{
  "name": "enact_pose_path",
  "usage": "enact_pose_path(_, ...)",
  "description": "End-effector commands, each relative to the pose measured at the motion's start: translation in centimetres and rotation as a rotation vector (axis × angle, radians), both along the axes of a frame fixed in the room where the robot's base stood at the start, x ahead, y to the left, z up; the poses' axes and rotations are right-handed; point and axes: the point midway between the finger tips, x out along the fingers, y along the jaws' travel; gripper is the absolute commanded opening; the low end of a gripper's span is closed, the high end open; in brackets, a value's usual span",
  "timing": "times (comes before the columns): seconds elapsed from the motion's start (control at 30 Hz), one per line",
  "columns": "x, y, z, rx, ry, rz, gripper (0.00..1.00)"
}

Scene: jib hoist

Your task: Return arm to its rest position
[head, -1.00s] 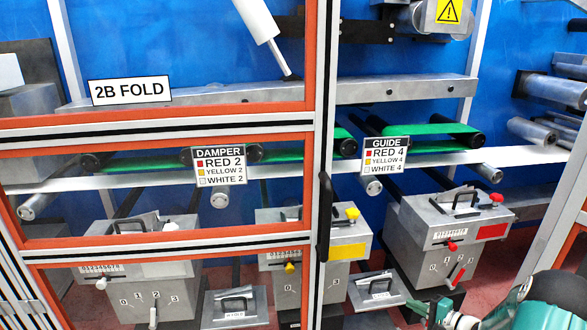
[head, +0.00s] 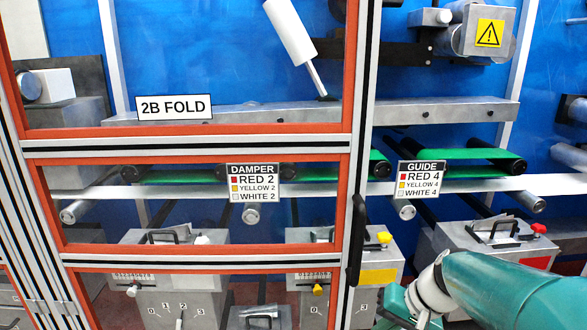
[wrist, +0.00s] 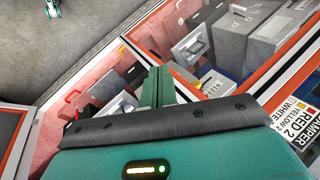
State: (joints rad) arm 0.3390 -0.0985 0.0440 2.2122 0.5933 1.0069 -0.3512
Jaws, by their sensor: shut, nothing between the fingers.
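My teal arm (head: 490,285) reaches in from the lower right of the head view, in front of the red-marked box. Its end is low and partly cut off by the bottom edge there. In the wrist view my gripper (wrist: 157,88) shows its two teal fingers pressed together with nothing between them. It points toward the orange-framed panels and grey boxes, and no contact with them is visible.
An orange-framed clear panel (head: 195,135) with a black handle (head: 356,240) stands at left and centre. A red-marked box (head: 485,240) and a yellow-marked box (head: 345,268) stand behind. Grey floor (wrist: 70,50) is open at upper left in the wrist view.

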Motion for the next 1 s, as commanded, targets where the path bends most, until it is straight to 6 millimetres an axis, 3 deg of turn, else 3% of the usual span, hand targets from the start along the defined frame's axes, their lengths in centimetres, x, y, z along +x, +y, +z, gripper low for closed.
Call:
enact_pose_path(0.2,-5.3,1.9,3.0,-0.207,-0.076,0.077,0.00)
enact_pose_path(0.5,-11.2,2.2,5.6,-0.444,-0.234,0.130,0.00)
enact_pose_path(0.7,-12.8,2.0,6.3,-0.512,-0.299,0.136,0.00)
enact_pose_path(1.0,-12.9,1.9,6.3,-0.518,-0.302,0.136,0.00)
